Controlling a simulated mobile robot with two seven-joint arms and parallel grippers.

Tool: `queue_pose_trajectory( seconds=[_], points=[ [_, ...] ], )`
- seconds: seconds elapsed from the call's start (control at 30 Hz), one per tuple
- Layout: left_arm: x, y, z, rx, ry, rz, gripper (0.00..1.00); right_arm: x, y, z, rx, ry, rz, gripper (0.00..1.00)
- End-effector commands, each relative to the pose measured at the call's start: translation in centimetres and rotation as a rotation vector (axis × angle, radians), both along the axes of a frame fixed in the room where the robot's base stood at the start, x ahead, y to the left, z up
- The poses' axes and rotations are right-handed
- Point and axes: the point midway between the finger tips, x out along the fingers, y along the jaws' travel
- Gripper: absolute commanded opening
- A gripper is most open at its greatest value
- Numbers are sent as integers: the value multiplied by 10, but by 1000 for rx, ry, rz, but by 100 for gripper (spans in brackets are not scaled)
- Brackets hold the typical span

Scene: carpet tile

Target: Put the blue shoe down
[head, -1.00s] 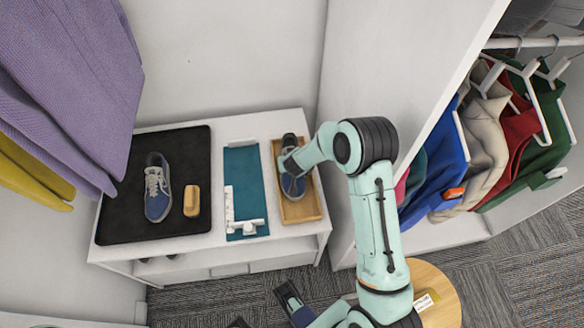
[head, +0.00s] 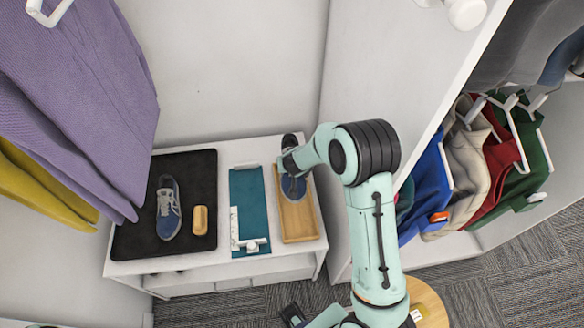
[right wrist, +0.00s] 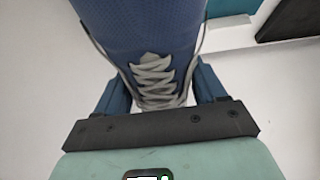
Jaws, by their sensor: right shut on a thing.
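A blue shoe (head: 294,187) with grey laces is held in my right gripper (head: 290,161) over the back part of a wooden tray (head: 298,225). The fingers are shut on its two sides. The right wrist view shows its blue upper and laces (right wrist: 155,78) between the fingers; the sole is hidden. In the head view it appears above the tray, though the gap cannot be measured. A second blue shoe (head: 168,208) lies on a black mat (head: 192,165). A dark finger at the bottom edge seems to be my left gripper (head: 292,316), mostly cut off.
A brown brush-like block (head: 199,220) lies beside the second shoe. A teal mat (head: 250,200) with a white piece (head: 235,232) lies between black mat and tray. A white wall stands right of the tray. Hanging clothes (head: 95,100) are on both sides.

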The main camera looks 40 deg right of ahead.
Motion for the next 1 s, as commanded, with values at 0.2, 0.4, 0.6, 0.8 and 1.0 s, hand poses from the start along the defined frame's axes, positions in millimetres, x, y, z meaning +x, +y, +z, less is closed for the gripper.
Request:
queue_pose_trajectory(
  seconds=[0.2, 0.4, 0.6, 0.8, 1.0],
  points=[
    [21, 0, 37, 0, -24, -1, 78, 3, 0, 46, -2, -4, 1, 31],
    [27, 0, 47, 0, -31, 0, 78, 1, 16, 58, 3, 1, 41, 31],
    [27, 0, 46, -1, -30, 0, 78, -4, 92, 62, 11, 12, 244, 31],
    [27, 0, 46, 0, -30, 0, 78, -16, 158, 70, 4, 5, 439, 31],
    [27, 0, 46, -1, -30, 0, 78, -21, 181, 74, -3, -2, 510, 30]
  ],
)
